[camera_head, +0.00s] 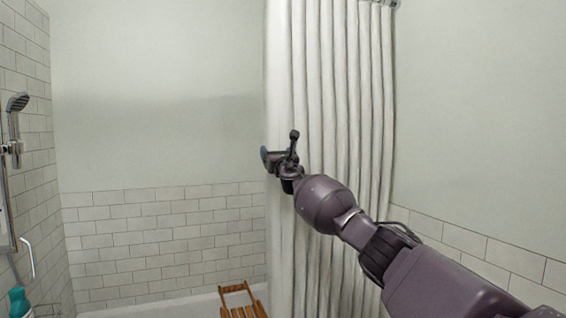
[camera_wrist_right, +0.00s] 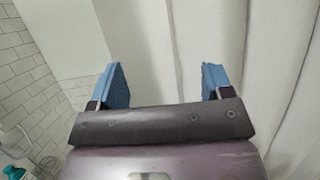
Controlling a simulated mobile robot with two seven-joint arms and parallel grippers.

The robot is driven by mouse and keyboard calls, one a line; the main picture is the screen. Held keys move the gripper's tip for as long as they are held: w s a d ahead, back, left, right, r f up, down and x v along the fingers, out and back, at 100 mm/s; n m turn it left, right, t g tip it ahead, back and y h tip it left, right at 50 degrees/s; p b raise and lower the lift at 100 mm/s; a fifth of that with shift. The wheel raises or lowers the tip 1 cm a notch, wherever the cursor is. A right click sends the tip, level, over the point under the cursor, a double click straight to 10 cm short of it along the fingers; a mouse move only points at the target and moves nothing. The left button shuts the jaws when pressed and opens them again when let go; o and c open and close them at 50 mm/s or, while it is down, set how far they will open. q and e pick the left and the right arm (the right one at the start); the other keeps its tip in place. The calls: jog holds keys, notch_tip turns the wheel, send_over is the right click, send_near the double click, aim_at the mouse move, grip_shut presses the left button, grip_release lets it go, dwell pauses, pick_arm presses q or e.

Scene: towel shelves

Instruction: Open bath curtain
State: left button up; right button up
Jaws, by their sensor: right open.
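The bath curtain (camera_head: 340,90) is off-white and hangs in vertical folds right of the middle in the head view. It is bunched toward the right, and the wall left of it shows bare. My right gripper (camera_head: 270,158) is at the curtain's left edge, about halfway down the picture. In the right wrist view its two blue fingers (camera_wrist_right: 162,85) are spread wide, with curtain cloth (camera_wrist_right: 225,40) behind and to the right of them. I cannot tell whether the fingers touch the cloth. My left gripper is not in view.
A wooden stool (camera_head: 240,300) stands low, left of the curtain. A shower head (camera_head: 17,102) and a grab bar (camera_head: 30,258) are on the left tiled wall. A teal bottle (camera_head: 18,300) is at bottom left. Open space lies between them and the curtain.

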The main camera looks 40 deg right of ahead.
pick_arm(q)
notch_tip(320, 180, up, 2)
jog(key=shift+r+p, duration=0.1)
jog(key=shift+p, duration=0.7)
pick_arm(e)
jog(key=v, duration=0.9)
jog(key=shift+s+f, duration=0.15)
jog(key=shift+s, duration=0.15)
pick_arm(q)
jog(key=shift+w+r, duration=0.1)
pick_arm(e)
jog(key=shift+a, duration=0.1)
